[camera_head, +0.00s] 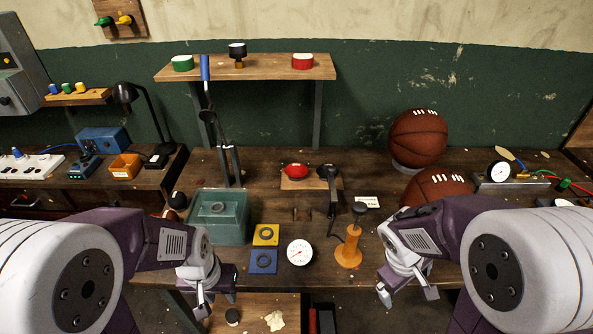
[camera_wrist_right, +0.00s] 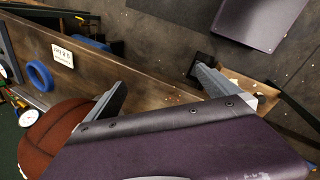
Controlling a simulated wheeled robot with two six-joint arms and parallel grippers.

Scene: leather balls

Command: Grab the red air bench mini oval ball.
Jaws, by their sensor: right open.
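The red mini oval ball (camera_head: 295,170) lies on a small wooden board (camera_head: 290,184) near the middle of the workbench, in the head view. A black lever-like tool (camera_head: 329,185) stands just to its right. My left gripper (camera_head: 215,298) is at the front edge of the bench, well in front and to the left of the ball. It looks open and empty. My right gripper (camera_head: 408,293) is open and empty at the front edge, in front and to the right of the ball. Its parted fingers (camera_wrist_right: 158,85) show in the right wrist view, where I cannot see the red ball.
An orange-based tool (camera_head: 348,248) stands left of my right gripper. A white gauge (camera_head: 300,252), blue and yellow plates and a green box (camera_head: 217,229) lie in front of the ball. A shelf (camera_head: 245,70) is behind.

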